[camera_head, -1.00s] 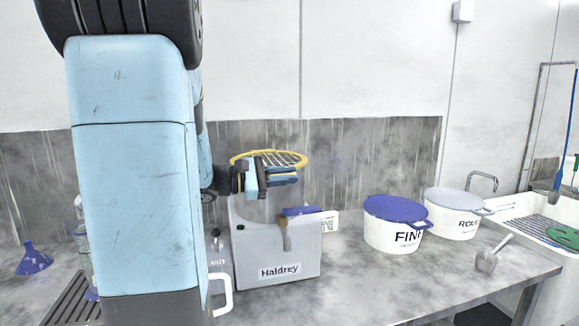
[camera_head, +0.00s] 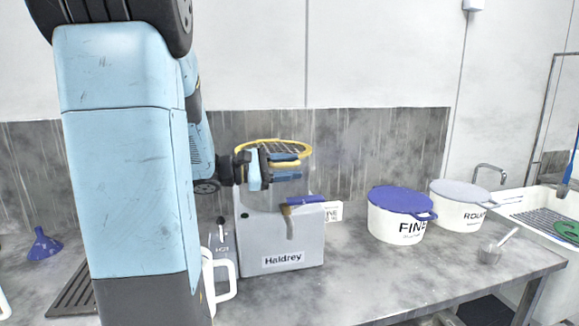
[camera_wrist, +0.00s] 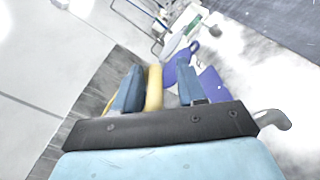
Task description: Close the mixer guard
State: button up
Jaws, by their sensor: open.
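The mixer (camera_head: 255,235) is a pale grey box labelled "Haldrey" on the bench. Its guard (camera_head: 247,143), a yellow ring with dark mesh, sits raised above the body, with a clear gap below. My gripper (camera_head: 288,167) is at the near side of the ring, just above the mixer. In the wrist view, my gripper (camera_wrist: 158,74) is open, with a length of the yellow rim (camera_wrist: 154,90) between its blue fingers. I cannot tell whether either finger touches the rim. The guard's hinge is hidden.
A white-handled jug (camera_head: 222,275) and a purple funnel (camera_head: 43,245) are left.

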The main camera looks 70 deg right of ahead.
jog(key=v, duration=1.4)
jog(key=shift+f, duration=0.1)
